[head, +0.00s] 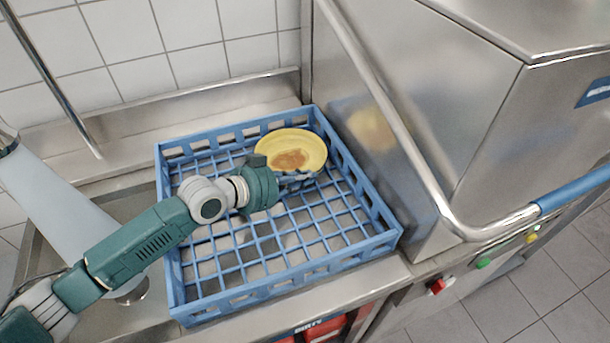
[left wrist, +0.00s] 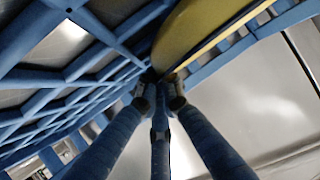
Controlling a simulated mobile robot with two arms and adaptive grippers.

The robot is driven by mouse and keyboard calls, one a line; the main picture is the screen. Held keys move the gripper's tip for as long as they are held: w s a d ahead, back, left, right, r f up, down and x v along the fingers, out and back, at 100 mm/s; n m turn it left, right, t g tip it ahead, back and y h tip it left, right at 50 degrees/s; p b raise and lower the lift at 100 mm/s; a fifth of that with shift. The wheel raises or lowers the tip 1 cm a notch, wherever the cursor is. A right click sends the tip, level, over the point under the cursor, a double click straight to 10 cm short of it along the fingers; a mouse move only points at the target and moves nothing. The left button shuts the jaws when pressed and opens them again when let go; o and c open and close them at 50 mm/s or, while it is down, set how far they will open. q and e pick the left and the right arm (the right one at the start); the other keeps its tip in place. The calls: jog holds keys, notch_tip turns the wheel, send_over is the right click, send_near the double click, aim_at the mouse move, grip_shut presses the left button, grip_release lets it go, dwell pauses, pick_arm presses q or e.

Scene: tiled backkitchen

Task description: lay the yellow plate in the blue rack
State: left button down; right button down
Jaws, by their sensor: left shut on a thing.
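The yellow plate (head: 298,143) has a brown stain at its middle. In the head view it is within the outline of the blue rack (head: 285,289), toward the back right corner. My left gripper (head: 306,181) reaches in over the rack from the left and is shut on the plate's near rim. In the left wrist view the fingers (left wrist: 160,84) meet at the edge of the plate (left wrist: 196,30), close to the rack's grid (left wrist: 60,70). I cannot tell whether the plate touches the grid. My right gripper is not in view.
The rack stands on a steel counter (head: 375,278). A steel dishwasher (head: 450,100) with a long bar handle (head: 395,140) stands close on the rack's right. A tiled wall (head: 190,40) is behind. The rack's front and left grid is bare.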

pick_arm(q)
jog(key=shift+r, duration=0.1)
jog(key=c, duration=2.2)
grip_release()
jog(key=shift+f, duration=0.2)
jog(key=shift+r, duration=0.1)
jog(key=shift+s+a+r, duration=0.1)
jog(key=shift+a, duration=0.1)
jog(key=b+v, duration=0.2)
jog(key=v, duration=0.8)
jog(key=shift+s+a+r, duration=0.1)
jog(key=shift+s+a, duration=0.1)
jog(key=shift+s+a+r, duration=0.25)
jog(key=shift+s, duration=0.05)
